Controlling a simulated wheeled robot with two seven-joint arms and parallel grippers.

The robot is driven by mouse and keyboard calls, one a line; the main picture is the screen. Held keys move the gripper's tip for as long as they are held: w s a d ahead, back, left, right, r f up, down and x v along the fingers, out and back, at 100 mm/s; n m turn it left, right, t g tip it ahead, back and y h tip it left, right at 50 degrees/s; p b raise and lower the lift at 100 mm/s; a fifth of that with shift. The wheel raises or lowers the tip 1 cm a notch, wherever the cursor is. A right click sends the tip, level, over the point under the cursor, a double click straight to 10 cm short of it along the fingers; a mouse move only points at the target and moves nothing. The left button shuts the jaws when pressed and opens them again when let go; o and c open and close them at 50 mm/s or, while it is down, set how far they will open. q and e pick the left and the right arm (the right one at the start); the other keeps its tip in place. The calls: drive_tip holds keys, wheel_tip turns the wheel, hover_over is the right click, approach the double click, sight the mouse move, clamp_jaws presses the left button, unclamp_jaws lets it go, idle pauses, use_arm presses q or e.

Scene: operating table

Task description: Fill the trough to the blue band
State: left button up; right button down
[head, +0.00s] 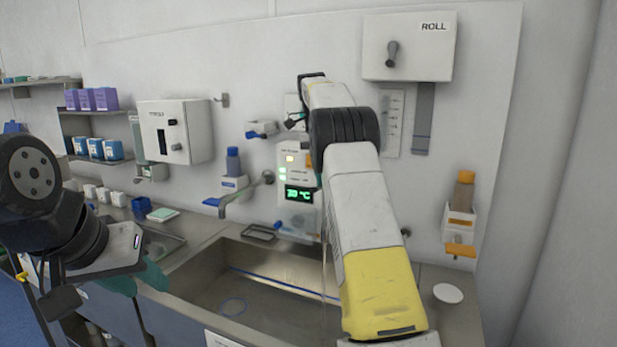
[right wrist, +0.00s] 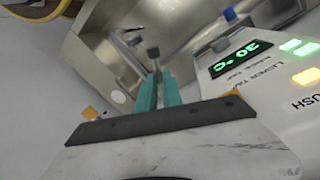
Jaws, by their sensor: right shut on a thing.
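The steel trough (head: 205,291) is set in the counter in the head view, with a blue band (head: 285,284) along its inner back wall. A thin pale vertical line, perhaps water, drops into it beside my right arm; I cannot make out a water level. My right gripper (right wrist: 158,78) is shut on a small grey lever (right wrist: 153,52) in the right wrist view, beside the wall panel (right wrist: 240,60). In the head view my right arm hides this gripper. The panel (head: 298,160) shows a green 30 °C display. My left gripper (head: 137,281) is open and empty, left of the trough.
A roll box (head: 410,45) hangs above right, and a bottle dispenser (head: 462,205) at the right. A white disc (head: 448,293) lies on the right counter. Shelves with boxes (head: 92,99) are at left.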

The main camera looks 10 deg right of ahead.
drive_tip(key=c, duration=1.5)
unclamp_jaws()
drive_tip(key=shift+s+d+r, duration=0.1)
drive_tip(key=shift+s+r, duration=0.05)
drive_tip(key=shift+r, duration=1.7)
drive_tip(key=s+a, duration=0.1)
drive_tip(key=s, duration=0.4)
drive_tip(key=s+a+r, duration=0.1)
drive_tip(key=s+a, duration=0.1)
drive_tip(key=s, duration=0.3)
drive_tip(key=s+a, duration=0.2)
drive_tip(key=s, duration=0.3)
drive_tip(key=shift+a+r, duration=0.2)
drive_tip(key=shift+a, duration=0.05)
drive_tip(key=shift+s, duration=0.1)
drive_tip(key=s+a+f+n+t+y, duration=0.1)
drive_tip(key=s+f+n+t, duration=0.1)
drive_tip(key=s+n, duration=0.2)
drive_tip(key=s+a+f+n+t+y, duration=0.1)
drive_tip(key=s+f+n+t, duration=0.2)
drive_tip(key=s+n, duration=0.2)
drive_tip(key=s+a+f+n+t+y, duration=0.1)
drive_tip(key=s+a+f+n+t, duration=0.1)
drive_tip(key=s, duration=0.7)
drive_tip(key=shift+f+n+t, duration=0.55)
drive_tip(key=shift+n+t, duration=0.05)
drive_tip(key=shift+n, duration=0.6)
